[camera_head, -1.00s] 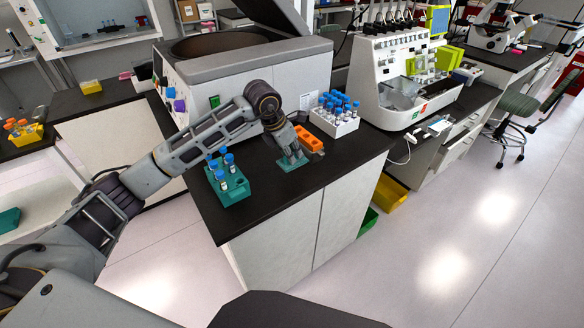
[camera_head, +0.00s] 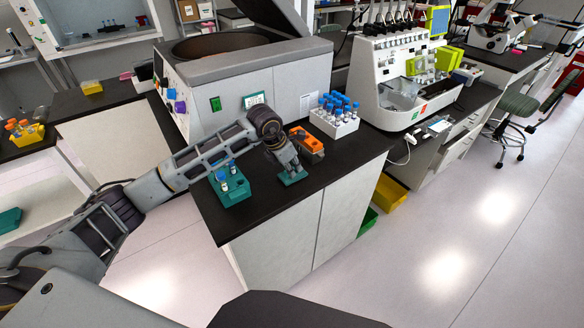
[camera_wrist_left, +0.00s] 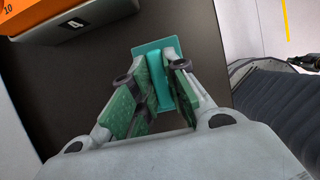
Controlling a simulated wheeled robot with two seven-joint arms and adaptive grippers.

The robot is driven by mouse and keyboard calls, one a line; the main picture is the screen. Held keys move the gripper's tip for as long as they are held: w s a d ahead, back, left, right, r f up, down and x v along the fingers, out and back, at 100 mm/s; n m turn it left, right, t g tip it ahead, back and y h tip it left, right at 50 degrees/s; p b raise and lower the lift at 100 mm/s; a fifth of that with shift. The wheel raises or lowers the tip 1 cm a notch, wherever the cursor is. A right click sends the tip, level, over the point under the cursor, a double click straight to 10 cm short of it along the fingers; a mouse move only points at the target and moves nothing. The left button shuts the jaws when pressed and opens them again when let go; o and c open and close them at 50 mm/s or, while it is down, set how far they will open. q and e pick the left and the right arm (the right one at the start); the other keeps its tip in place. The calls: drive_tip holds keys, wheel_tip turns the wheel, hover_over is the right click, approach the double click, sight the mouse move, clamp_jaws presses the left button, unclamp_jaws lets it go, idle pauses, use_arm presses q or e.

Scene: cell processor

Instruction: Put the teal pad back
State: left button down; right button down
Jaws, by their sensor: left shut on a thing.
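The teal pad (camera_head: 294,180) is a flat plate with a raised ridge, at the black benchtop in the head view. It also shows in the left wrist view (camera_wrist_left: 144,50). My left gripper (camera_head: 288,170) comes down over it from above, its fingers shut on the ridge, one on each side, as the left wrist view (camera_wrist_left: 156,74) shows. I cannot tell whether the pad touches the bench or is held just above it. My right gripper is out of view.
A teal rack (camera_head: 236,190) with blue-capped tubes stands left of the gripper, partly behind my arm. An orange block (camera_head: 310,146) and a white rack of blue-capped tubes (camera_head: 335,122) stand behind it. The large grey machine (camera_head: 265,80) closes off the back. The bench's front right is clear.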

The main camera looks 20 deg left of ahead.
use_arm(q)
drive_tip(key=shift+f, duration=0.25)
drive_tip(key=shift+f, duration=0.1)
drive_tip(key=c, duration=1.4)
unclamp_jaws()
drive_tip(key=b+v, duration=0.1)
drive_tip(key=v, duration=1.1)
